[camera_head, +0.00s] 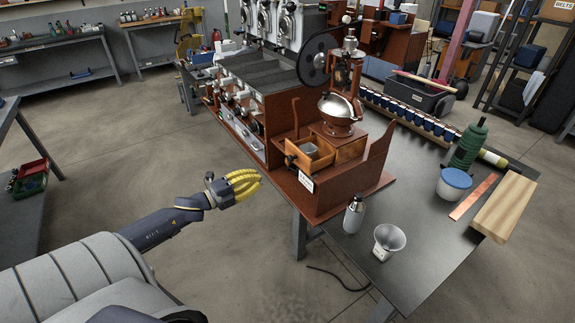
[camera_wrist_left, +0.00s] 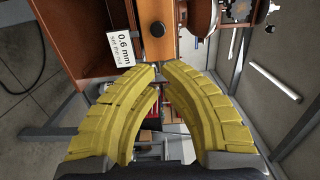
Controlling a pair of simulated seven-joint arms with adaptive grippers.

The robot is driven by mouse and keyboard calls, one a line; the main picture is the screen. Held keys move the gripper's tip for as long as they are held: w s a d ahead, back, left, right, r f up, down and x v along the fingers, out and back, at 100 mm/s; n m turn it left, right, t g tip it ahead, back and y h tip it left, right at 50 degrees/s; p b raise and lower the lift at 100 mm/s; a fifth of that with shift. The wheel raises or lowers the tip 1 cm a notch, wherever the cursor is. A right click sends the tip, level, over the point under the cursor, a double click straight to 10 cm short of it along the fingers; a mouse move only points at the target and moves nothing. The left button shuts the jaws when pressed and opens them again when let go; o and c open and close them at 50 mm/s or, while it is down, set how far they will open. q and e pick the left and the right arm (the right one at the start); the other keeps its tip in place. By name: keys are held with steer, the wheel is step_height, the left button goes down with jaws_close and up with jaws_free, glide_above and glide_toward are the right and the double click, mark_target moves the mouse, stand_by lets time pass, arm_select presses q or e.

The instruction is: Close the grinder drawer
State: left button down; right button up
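The grinder (camera_head: 338,112) is a wooden unit with a silver bowl on top, at the table's left edge in the head view. Its wooden drawer (camera_head: 297,147) is pulled out, with a grey insert inside and a dark knob on the front. In the left wrist view, the drawer front (camera_wrist_left: 148,48) and knob show at the top, just beyond my fingertips. My left gripper (camera_head: 260,180) has yellow fingers, in front of and left of the drawer, apart from it. In the wrist view the fingertips (camera_wrist_left: 158,70) nearly meet with nothing between them. My right gripper is not visible.
A white "0.6 mm" tag (camera_wrist_left: 120,47) stands by the drawer, left of the fingertips in the wrist view. The roaster (camera_head: 262,85) adjoins the grinder. Open floor lies around the left arm.

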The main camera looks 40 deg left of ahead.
arm_select(q)
glide_toward(299, 159)
steer(key=shift+x, duration=2.35)
